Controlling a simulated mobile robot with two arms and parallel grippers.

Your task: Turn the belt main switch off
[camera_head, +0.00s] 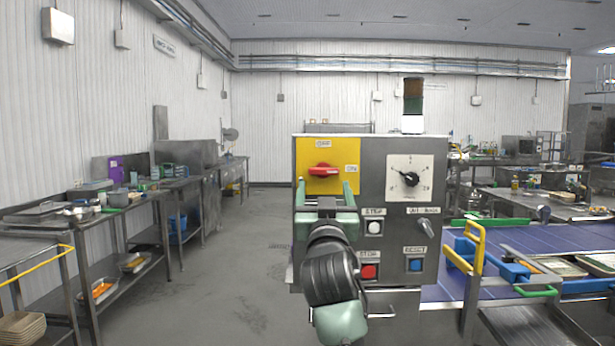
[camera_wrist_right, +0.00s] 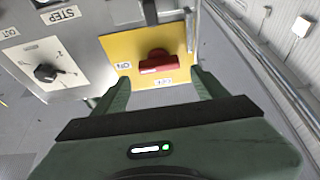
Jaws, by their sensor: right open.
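The belt main switch is a red rotary handle (camera_head: 323,170) on a yellow plate (camera_head: 345,155) at the upper left of a grey control box. Its handle lies horizontal, with a label above it and another at its lower right; the upper one seems to read OFF. My right gripper (camera_head: 324,187) is open in front of the plate, its green fingers to either side of and just below the handle. In the right wrist view, the red handle (camera_wrist_right: 158,63) stands ahead between the open fingertips (camera_wrist_right: 161,82), and nothing is gripped. My left gripper is out of view.
The control box (camera_head: 376,275) also bears a black dial (camera_head: 410,179), a white button (camera_head: 375,228), a selector knob (camera_head: 425,228), a red button (camera_head: 369,272) and a blue button (camera_head: 415,264). A blue conveyor belt (camera_head: 540,236) runs right. Open floor (camera_head: 235,240) lies left.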

